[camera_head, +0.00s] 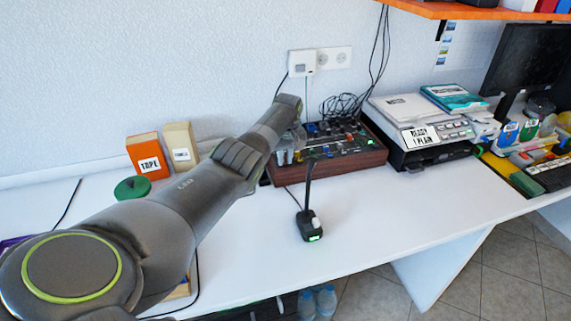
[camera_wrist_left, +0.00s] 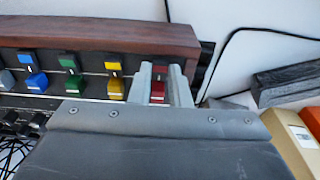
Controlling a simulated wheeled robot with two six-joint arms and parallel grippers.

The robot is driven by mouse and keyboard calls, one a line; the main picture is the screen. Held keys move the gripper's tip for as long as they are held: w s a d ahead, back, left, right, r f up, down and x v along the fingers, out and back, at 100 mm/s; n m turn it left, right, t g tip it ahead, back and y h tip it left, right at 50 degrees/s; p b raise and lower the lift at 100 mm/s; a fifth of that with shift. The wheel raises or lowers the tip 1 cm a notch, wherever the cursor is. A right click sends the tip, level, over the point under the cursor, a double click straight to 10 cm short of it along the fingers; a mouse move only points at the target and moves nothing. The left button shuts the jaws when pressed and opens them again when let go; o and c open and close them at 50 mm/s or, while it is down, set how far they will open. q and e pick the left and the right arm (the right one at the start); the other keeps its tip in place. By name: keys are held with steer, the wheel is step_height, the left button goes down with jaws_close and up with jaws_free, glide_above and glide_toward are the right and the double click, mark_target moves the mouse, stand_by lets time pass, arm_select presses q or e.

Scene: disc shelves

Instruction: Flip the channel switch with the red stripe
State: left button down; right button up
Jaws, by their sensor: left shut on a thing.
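The mixer (camera_head: 350,163) is a dark panel in a wooden case at the back of the white desk, and its wooden edge (camera_wrist_left: 90,33) runs across the wrist view. The red switch (camera_wrist_left: 158,92) sits at the right end of a row of coloured switches. My left gripper (camera_head: 292,150) is at the mixer's left end in the head view. In the left wrist view its fingers (camera_wrist_left: 160,78) are shut on the red switch, one finger on each side. The lower part of the switch is hidden by the gripper body. My right gripper is out of view.
The yellow switch (camera_wrist_left: 114,80) and green switch (camera_wrist_left: 72,75) are close beside the left finger. A black microphone (camera_head: 309,215) stands in front of the mixer. An orange box (camera_head: 147,156) is left, a printer (camera_head: 420,130) right. The front desk is largely clear.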

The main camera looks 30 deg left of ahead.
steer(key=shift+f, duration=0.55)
arm_select(q)
steer(key=c, duration=1.6)
jaws_free()
steer(key=shift+c, duration=0.2)
steer(key=shift+w+r, duration=0.1)
steer(key=shift+r, duration=0.4)
steer(key=r, duration=0.3)
steer(key=r+p, duration=0.1)
steer(key=r, duration=0.2)
steer(key=shift+s+d, duration=0.15)
steer(key=shift+s, duration=0.05)
step_height(320, 180, up, 10)
glide_above(285, 164)
steer(key=d, duration=0.1)
steer(key=shift+s+r, duration=0.15)
steer(key=shift+s, duration=0.25)
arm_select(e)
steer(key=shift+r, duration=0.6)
